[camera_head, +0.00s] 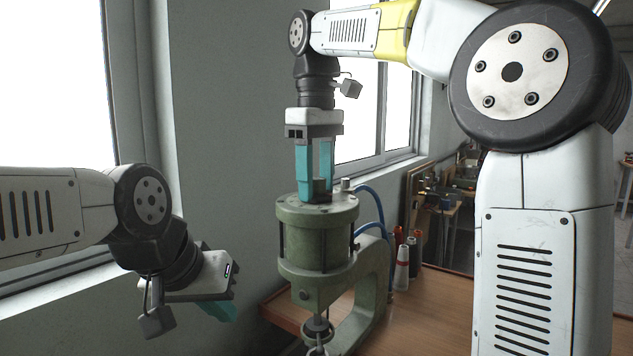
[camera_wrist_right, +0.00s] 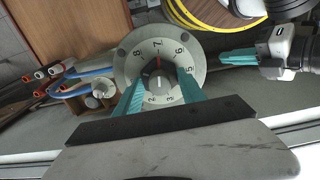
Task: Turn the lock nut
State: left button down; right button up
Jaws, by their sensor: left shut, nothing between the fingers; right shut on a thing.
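The green press (camera_head: 316,237) stands on the bench with its cylinder upright. A dark lock nut (camera_head: 320,187) sits on top of the cylinder. My right gripper (camera_head: 314,192) comes straight down from above, its teal fingers shut on the lock nut. In the right wrist view the lock nut (camera_wrist_right: 160,88) lies between the fingers, at the centre of a numbered dial (camera_wrist_right: 134,62). A red mark on the dial stands near the 7. My left gripper (camera_head: 222,311) is low at the left, apart from the press. Its fingers (camera_wrist_right: 237,57) are together and empty in the right wrist view.
Blue hoses (camera_head: 377,207) run beside the press. Red and white bottles (camera_head: 402,266) stand right of it on the wooden bench (camera_head: 434,312). A wall and windows are close behind. My right arm covers much of the right side.

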dwell(0.4)
jog(key=o, duration=1.4)
jog(key=shift+c, duration=0.2)
